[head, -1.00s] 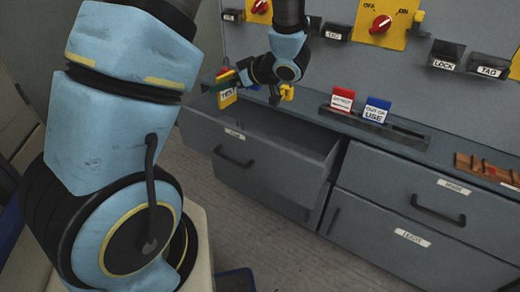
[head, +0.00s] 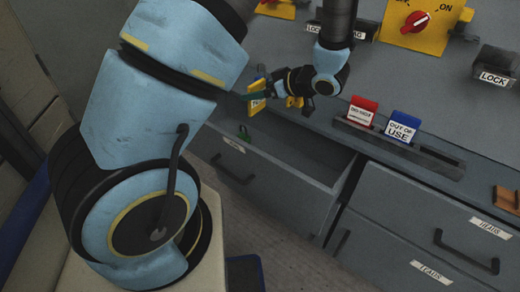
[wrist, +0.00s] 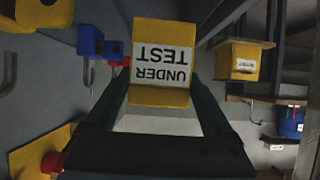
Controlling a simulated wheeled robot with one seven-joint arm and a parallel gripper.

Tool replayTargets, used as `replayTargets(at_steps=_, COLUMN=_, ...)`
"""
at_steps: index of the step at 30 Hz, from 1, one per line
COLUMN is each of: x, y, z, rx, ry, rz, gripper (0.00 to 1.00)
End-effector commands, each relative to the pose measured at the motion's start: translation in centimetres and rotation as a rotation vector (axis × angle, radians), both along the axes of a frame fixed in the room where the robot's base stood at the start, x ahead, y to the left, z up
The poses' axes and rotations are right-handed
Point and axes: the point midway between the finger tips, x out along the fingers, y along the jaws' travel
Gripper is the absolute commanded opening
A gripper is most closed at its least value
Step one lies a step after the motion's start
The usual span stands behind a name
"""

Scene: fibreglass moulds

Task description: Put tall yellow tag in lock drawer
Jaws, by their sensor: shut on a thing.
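A yellow tag reading UNDER TEST (wrist: 163,62) is pinched between the two dark green fingers of my gripper (wrist: 160,85) in the wrist view, its text upside down. In the head view the tag (head: 256,104) is partly hidden by my gripper (head: 259,95), which is at the back of an open grey drawer (head: 315,168). The height of the tag above the drawer is hard to judge. The drawer's front label is too small to read. A small green thing (head: 244,131) shows at the drawer's left side.
A red tag (head: 361,111) and a blue OUT OF USE tag (head: 403,127) stand in a slotted rack on the counter. Shut drawers (head: 420,215) are to the right. A LOCK holder (head: 494,72) and yellow switch plates (head: 427,22) are on the wall.

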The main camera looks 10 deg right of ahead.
Motion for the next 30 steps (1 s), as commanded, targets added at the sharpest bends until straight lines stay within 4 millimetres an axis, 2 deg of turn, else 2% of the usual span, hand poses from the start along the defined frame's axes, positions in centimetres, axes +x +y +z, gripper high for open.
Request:
replayTargets(at_steps=1, x=0.0, y=0.0, z=-1.6, rx=0.005, ry=0.002, rz=-0.001, gripper=0.34)
replayTargets(at_steps=3, x=0.0, y=0.1, z=-3.4, rx=0.005, ry=0.003, rz=0.000, gripper=0.34)
replayTargets(at_steps=18, x=0.0, y=0.1, z=-15.8, rx=0.003, ry=0.000, rz=0.001, gripper=0.34)
replayTargets(at_steps=22, x=0.0, y=0.0, z=-17.6, rx=0.000, ry=0.000, rz=0.000, gripper=0.34)
replayTargets(at_steps=30, x=0.0, y=0.1, z=-19.6, rx=0.002, ry=0.000, rz=0.000, gripper=0.34)
